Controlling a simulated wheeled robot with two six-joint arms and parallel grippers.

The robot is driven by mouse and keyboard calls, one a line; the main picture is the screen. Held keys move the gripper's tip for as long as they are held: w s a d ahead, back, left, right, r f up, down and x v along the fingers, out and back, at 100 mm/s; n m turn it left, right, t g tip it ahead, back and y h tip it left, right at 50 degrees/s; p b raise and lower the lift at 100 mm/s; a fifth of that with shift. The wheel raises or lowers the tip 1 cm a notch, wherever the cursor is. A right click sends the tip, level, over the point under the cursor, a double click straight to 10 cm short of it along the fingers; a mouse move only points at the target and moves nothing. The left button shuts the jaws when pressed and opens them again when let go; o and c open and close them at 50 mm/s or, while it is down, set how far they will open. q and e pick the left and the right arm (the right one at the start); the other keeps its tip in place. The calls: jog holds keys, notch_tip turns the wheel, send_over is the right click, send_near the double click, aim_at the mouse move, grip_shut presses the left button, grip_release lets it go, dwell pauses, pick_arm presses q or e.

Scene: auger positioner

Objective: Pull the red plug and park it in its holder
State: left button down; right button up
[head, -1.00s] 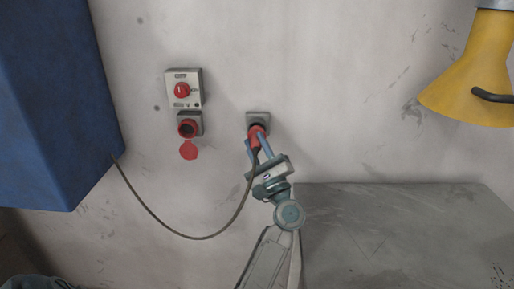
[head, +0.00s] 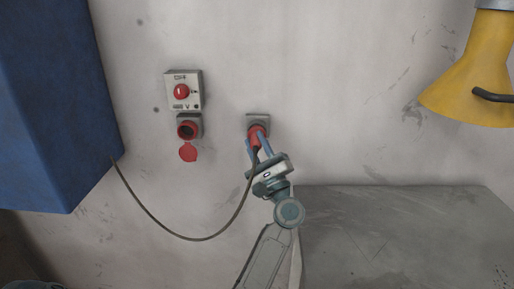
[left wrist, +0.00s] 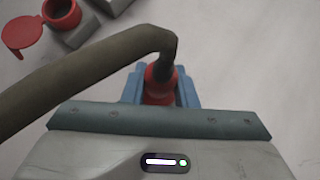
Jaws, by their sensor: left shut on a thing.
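The red plug (head: 257,133) is at the grey holder (head: 257,118) on the wall, with its front end against or inside it; how deep it sits I cannot tell. My left gripper (head: 259,147) is shut on the plug from below. In the left wrist view the plug (left wrist: 160,84) shows between the blue fingers (left wrist: 160,92), partly hidden by its thick cable (left wrist: 90,68). The red socket (head: 188,130) to the left is empty, and its round red lid (head: 188,152) hangs open. My right gripper is not in view.
A switch box with a red knob (head: 182,91) is above the socket. The plug's cable (head: 190,237) droops to a blue cabinet (head: 55,110) at the left. A grey surface (head: 400,235) lies at the lower right, and a yellow funnel-like part (head: 466,75) hangs at the upper right.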

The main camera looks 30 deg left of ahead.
pick_arm(q)
jog(key=shift+w+a+b, duration=0.55)
jog(key=shift+w+b, duration=0.05)
jog(key=shift+w, duration=0.3)
jog(key=c, duration=1.1)
grip_release()
jog(key=b+v, duration=0.3)
jog(key=v, duration=0.4)
jog(key=shift+s+d+f, duration=0.1)
jog(key=shift+d+f, duration=0.05)
